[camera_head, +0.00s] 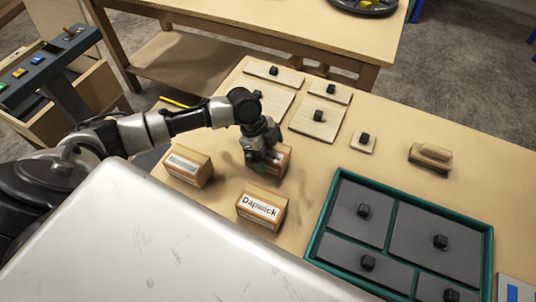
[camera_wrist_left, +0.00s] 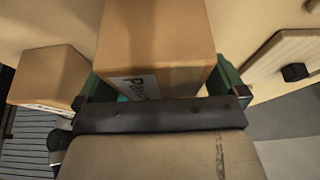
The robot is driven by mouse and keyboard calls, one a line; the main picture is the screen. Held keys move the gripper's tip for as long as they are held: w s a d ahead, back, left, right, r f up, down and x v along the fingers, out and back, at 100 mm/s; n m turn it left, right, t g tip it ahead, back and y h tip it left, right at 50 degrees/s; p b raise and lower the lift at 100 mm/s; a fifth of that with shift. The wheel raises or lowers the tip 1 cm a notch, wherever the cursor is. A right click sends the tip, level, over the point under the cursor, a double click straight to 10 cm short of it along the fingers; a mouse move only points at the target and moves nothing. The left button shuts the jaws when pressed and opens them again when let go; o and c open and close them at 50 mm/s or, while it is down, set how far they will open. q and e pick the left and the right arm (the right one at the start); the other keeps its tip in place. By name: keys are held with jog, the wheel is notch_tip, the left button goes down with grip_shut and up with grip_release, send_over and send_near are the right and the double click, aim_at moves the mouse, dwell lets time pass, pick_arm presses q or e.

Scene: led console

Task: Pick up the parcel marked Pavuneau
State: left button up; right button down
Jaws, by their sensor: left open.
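A cardboard parcel (camera_head: 284,160) stands on the table under my left gripper (camera_head: 262,158), which hides much of it. In the left wrist view this parcel (camera_wrist_left: 157,38) sits between the two green fingers, one on each side; the jaws are open around it. Its label is partly covered; the few letters that show look like the start of "Pavuneau". A second parcel (camera_head: 262,190), labelled "Dapwick", stands nearer. A third parcel (camera_head: 205,166) stands to the left; its label is too small to read. My right gripper is not in view.
A green-rimmed tray (camera_head: 333,180) with grey knobbed panels lies at the right. Wooden knobbed boards (camera_head: 314,130) lie behind the parcels. A wooden block with a handle (camera_head: 430,168) stands further right. A console with coloured buttons (camera_head: 38,60) is at the far left.

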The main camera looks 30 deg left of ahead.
pick_arm(q)
jog(key=c, duration=1.1)
